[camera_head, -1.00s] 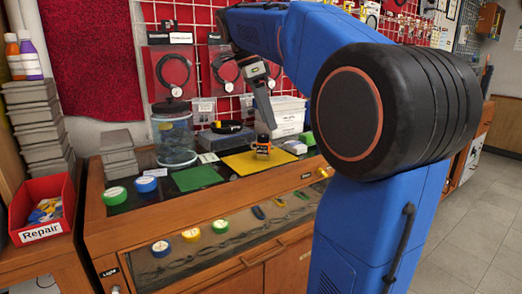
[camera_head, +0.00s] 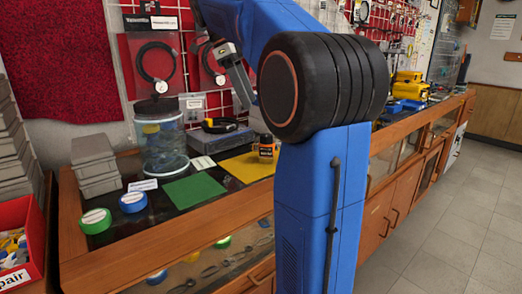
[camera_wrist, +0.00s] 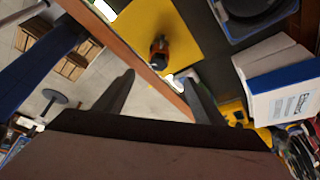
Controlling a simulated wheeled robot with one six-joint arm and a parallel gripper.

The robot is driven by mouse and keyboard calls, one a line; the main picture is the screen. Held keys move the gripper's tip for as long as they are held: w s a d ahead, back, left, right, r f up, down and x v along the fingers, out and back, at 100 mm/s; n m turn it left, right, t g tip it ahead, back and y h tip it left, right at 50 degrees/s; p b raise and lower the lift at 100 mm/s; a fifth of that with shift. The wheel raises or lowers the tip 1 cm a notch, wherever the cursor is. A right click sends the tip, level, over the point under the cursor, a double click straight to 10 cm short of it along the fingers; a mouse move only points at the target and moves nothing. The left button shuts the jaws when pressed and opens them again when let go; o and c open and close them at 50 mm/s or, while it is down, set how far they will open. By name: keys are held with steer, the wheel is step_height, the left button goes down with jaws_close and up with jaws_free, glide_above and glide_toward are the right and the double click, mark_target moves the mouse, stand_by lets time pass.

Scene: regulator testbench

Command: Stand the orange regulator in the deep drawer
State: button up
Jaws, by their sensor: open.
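The orange regulator (camera_head: 266,146), small with dark parts, stands on the yellow mat (camera_head: 238,166) on the counter. It also shows in the wrist view (camera_wrist: 159,52), ahead of and between my fingers. My gripper (camera_head: 243,98) hangs above the counter, apart from the regulator, and is partly hidden by my arm in the head view. In the wrist view its two fingers (camera_wrist: 158,84) are spread with nothing between them. No open drawer shows, and I cannot tell which front is the deep drawer. My arm hides part of the counter front.
A glass jar (camera_head: 163,145), a green mat (camera_head: 194,191), grey boxes (camera_head: 93,165) and tape rolls (camera_head: 133,202) are on the counter. A red Repair bin (camera_head: 22,245) stands at left. A yellow case (camera_head: 409,86) is farther right. Floor (camera_head: 455,225) is clear at right.

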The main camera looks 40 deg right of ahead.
mark_target(262, 135)
steer(key=x, duration=1)
steer(key=shift+s+f, duration=0.1)
steer(key=shift+f, duration=0.15)
steer(key=shift+x, duration=2.8)
steer(key=shift+a+f, duration=0.1)
steer(key=shift+a, duration=0.1)
jaws_close()
